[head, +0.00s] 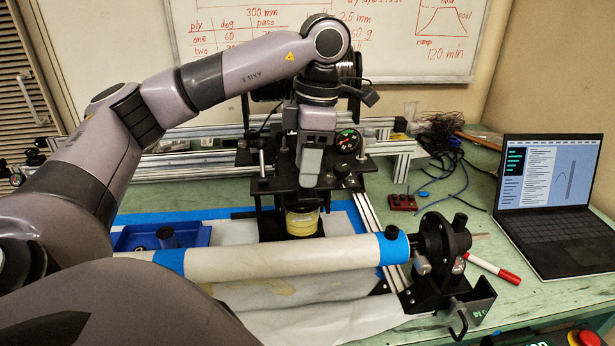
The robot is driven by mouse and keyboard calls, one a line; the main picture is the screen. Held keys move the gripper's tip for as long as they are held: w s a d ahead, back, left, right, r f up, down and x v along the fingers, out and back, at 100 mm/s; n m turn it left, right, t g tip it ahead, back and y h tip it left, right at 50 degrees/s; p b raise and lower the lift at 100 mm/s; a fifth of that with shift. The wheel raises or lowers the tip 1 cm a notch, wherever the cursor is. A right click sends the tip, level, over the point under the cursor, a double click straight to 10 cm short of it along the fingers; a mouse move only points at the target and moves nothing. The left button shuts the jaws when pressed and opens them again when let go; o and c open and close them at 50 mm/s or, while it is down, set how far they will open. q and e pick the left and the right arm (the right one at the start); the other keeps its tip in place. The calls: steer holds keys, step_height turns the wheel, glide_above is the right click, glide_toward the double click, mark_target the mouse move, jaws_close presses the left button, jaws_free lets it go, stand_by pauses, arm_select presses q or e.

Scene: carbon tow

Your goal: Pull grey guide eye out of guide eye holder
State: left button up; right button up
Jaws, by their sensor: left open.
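My left gripper (309,168) points down over the black stand behind the long white tube. Its near finger hides what is directly behind it; it is open, and I see nothing held in it. The black stand's top plate (262,186) carries posts and a round gauge-like part (348,142). I cannot make out the grey guide eye or tell which part is its holder; they may be behind the gripper. My right gripper is not in view.
The white tube (290,262) with blue ends lies across the front, into a black chuck (443,240). A cup of yellow liquid (302,217) stands under the plate. A blue tray (135,238) is left; a laptop (560,200), red marker (495,268) and cables are right.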

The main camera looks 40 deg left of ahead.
arm_select(q)
jaws_close()
steer(key=shift+r, duration=0.1)
stand_by(0.3)
